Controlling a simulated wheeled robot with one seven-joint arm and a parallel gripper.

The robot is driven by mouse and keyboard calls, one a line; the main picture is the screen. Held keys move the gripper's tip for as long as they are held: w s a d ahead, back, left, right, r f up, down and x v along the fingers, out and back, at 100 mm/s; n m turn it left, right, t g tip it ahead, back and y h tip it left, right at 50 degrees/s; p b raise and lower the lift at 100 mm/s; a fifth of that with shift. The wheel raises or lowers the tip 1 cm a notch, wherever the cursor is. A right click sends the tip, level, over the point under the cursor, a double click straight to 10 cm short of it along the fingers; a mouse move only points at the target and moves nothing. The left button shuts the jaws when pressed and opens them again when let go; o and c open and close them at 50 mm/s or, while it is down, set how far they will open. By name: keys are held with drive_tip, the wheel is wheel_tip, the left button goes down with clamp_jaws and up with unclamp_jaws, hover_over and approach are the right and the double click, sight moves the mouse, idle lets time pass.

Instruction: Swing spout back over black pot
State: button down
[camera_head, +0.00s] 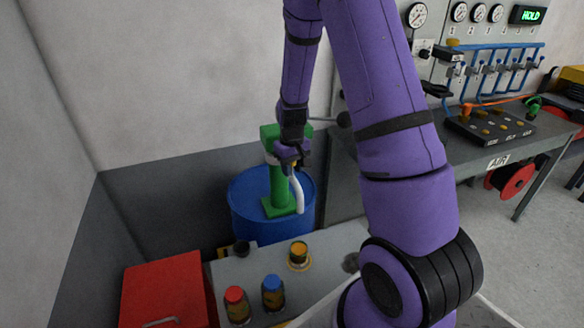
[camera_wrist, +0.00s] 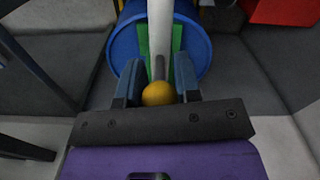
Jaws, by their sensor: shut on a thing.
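A green pump (camera_head: 279,187) stands on top of a blue drum (camera_head: 243,200); the drum also shows in the wrist view (camera_wrist: 196,48). Its pale spout (camera_head: 297,192) curves downward on the pump's front right side, and its lower end hangs near the drum's front rim. My gripper (camera_head: 292,160) is at the spout's upper end. In the wrist view its fingers (camera_wrist: 158,88) are shut around a yellow knob (camera_wrist: 158,94) on the spout. A small black pot (camera_head: 241,247) sits at the back left of the low table, left of the spout's end.
The low table (camera_head: 232,273) holds a red-lidded jar (camera_head: 236,304), a blue-lidded jar (camera_head: 273,293) and a yellow-topped jar (camera_head: 299,253). A red box (camera_head: 166,293) stands to its left. A workbench with a gauge panel (camera_head: 470,18) is at the right. My arm hides part of the middle.

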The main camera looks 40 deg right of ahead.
drive_tip(key=shift+a, duration=0.1)
drive_tip(key=w+a+m, duration=0.9)
drive_tip(key=w+m, duration=0.1)
drive_tip(key=m, duration=0.2)
drive_tip(key=shift+w+a, duration=0.15)
drive_tip(key=shift+a, duration=0.15)
drive_tip(key=shift+r, duration=0.1)
idle(0.4)
drive_tip(key=c, duration=0.8)
unclamp_jaws()
wheel_tip(320, 180, up, 11)
drive_tip(key=shift+f, duration=0.15)
